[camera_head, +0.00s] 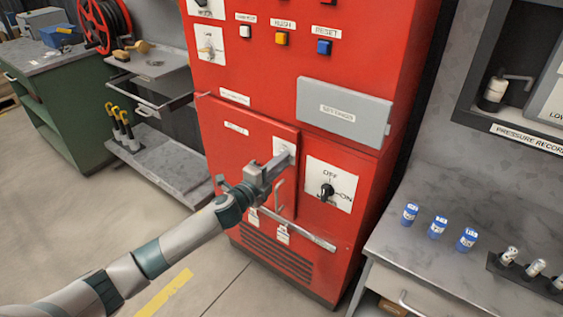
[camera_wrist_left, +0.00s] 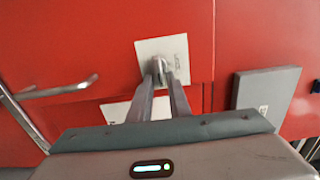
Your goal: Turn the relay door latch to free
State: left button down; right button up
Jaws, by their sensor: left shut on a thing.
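The relay door (camera_head: 245,155) is a red panel on the front of the red cabinet, and it looks closed. Its latch sits on a white plate (camera_head: 284,148) at the door's upper right edge. In the left wrist view the latch (camera_wrist_left: 159,68) is a small grey metal piece on the white plate. My left gripper (camera_head: 277,163) is at the plate, with its two fingers shut on the latch. The fingers hide most of the latch, so I cannot tell its exact angle. My right gripper is not in view.
A grey settings cover (camera_head: 343,112) sits right of the latch, above an OFF/ON switch (camera_head: 327,191). A door handle (camera_head: 279,198) and a horizontal bar (camera_head: 298,230) are just below my gripper. A grey bench with blue cylinders (camera_head: 437,227) stands at the right.

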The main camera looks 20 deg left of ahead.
pick_arm(q)
jog(key=shift+a, duration=0.2)
jog(key=c, duration=1.9)
grip_release()
jog(key=shift+w, duration=0.1)
jog(key=shift+o, duration=0.2)
jog(key=shift+f, duration=0.1)
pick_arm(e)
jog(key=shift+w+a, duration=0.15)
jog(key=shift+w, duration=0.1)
